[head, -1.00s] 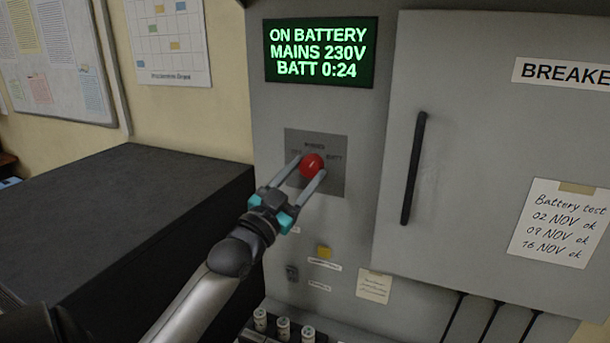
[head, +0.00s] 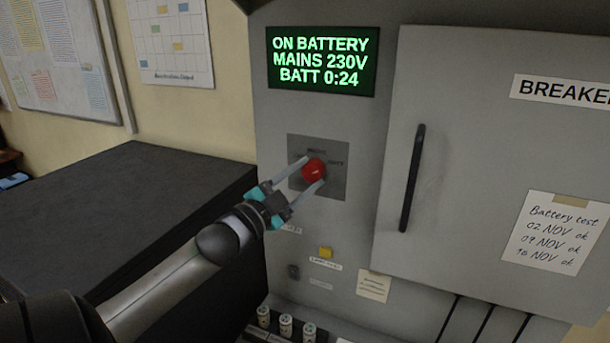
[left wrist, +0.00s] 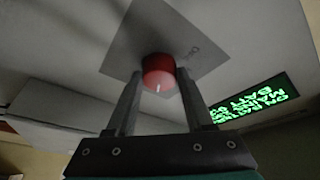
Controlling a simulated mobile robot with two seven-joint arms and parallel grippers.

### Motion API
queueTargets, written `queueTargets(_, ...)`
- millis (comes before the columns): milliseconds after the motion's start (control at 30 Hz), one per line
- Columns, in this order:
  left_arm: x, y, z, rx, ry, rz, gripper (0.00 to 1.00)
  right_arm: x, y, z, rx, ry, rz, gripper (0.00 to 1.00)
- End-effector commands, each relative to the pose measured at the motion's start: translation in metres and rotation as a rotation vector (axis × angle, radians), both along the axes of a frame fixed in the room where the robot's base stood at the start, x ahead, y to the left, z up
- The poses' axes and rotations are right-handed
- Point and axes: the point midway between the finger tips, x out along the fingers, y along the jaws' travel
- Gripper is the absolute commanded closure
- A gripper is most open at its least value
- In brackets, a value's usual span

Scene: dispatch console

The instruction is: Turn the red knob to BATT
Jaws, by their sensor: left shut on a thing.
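The red knob (head: 314,169) sits on a darker grey square plate (head: 335,188) on the cabinet front. Label words stand around it; BATT is at its upper right, the others are blurred. My left gripper (head: 307,173) is shut on the knob, one finger at its upper left, one at its lower right. In the left wrist view the knob (left wrist: 158,72) is between the two fingertips, with a short white mark on its face near the lower middle. The display (head: 321,61) reads ON BATTERY, MAINS 230V, BATT 0:24. My right gripper is not in view.
A grey breaker door (head: 480,140) with a black handle (head: 412,178) is right of the knob. A yellow button (head: 325,252) is below it, with several small cylindrical parts (head: 285,325) lower down. A large dark box (head: 120,215) stands at the left.

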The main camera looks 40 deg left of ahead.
Motion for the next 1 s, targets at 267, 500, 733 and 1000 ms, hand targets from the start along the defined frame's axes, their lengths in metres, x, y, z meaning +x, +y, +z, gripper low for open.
queueTargets(267, 0.0, -0.0002, -0.0013, 0.005, 0.003, 0.001, 1.0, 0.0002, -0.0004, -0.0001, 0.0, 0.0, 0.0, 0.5)
queueTargets(500, 0.0, -0.0001, -0.0009, 0.004, 0.002, 0.0, 0.25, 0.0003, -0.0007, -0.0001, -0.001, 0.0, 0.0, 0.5)
queueTargets(733, 0.0, -0.0001, -0.0003, 0.003, 0.001, 0.0, 0.17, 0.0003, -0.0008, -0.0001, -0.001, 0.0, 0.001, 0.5)
queueTargets(1000, -0.0085, 0.0001, -0.0033, 0.002, 0.001, 0.001, 0.17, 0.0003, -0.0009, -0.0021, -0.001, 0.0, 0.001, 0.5)
